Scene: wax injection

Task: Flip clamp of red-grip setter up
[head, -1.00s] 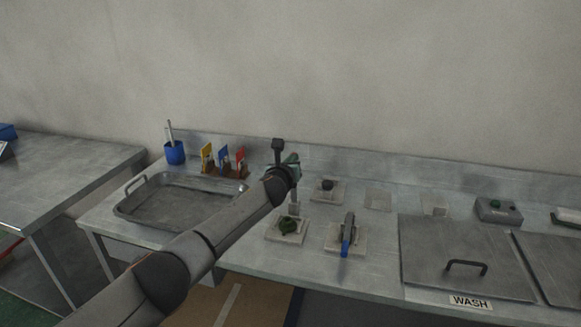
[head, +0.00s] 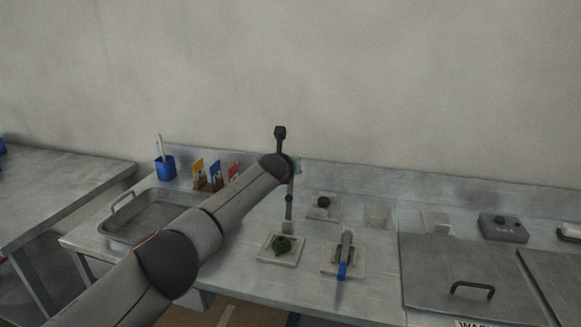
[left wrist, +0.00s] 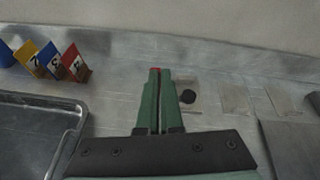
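A small red tip (left wrist: 155,70), which looks like the red grip, shows at the fingertips of my left gripper (left wrist: 160,82) in the left wrist view. The gripper's green fingers lie almost together, with only a thin dark line between them. A blue-grip setter (head: 344,258) stands on a pale plate to the right. My right gripper is not in view.
A metal tray (head: 150,218), a blue cup (head: 164,167) and coloured cards (head: 214,174) are at left. A lidded wash basin (head: 450,270) is at right. The wall stands behind.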

